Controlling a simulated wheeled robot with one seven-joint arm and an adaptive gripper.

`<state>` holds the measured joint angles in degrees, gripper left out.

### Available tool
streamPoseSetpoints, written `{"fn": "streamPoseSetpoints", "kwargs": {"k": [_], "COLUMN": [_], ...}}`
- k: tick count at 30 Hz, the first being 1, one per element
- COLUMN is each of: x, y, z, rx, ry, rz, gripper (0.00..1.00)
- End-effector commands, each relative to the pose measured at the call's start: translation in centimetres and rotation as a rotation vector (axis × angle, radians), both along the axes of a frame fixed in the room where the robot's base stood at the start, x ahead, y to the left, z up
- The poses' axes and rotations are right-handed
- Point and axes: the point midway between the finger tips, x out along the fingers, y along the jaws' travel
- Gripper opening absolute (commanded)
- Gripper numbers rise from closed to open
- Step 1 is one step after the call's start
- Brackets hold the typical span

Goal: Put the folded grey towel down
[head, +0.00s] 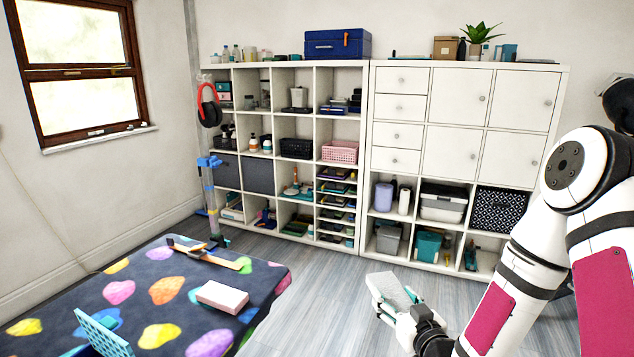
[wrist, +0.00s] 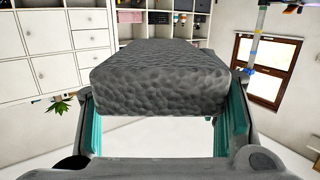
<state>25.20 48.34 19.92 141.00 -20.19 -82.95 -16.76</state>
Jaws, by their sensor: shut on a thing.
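The folded grey towel (wrist: 160,88) fills the middle of the wrist view, between the teal-padded fingers of my gripper (wrist: 158,125). In the head view the grey towel (head: 397,291) shows at the end of my arm, held in my gripper (head: 392,305). My gripper is shut on it. It is in the air over the grey floor, to the right of the patterned surface and in front of the shelves. Its underside is hidden in the head view.
White shelves (head: 366,150) line the back wall. The floor (head: 318,300) between is clear.

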Motion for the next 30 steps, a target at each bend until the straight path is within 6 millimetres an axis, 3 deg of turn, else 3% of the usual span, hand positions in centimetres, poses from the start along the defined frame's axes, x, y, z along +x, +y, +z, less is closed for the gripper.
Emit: {"fn": "streamPoseSetpoints", "kwargs": {"k": [1,9,30], "x": [-0.7,-2.4,-2.9], "y": [0.1,-1.0,-1.4], "z": [1.1,2.8,3.3], "rx": [0.001,0.001,0.002], "ry": [0.002,0.0,-0.001], "rz": [-0.03,-0.171,-0.208], "gripper": [0.27,0.27,0.27]}}
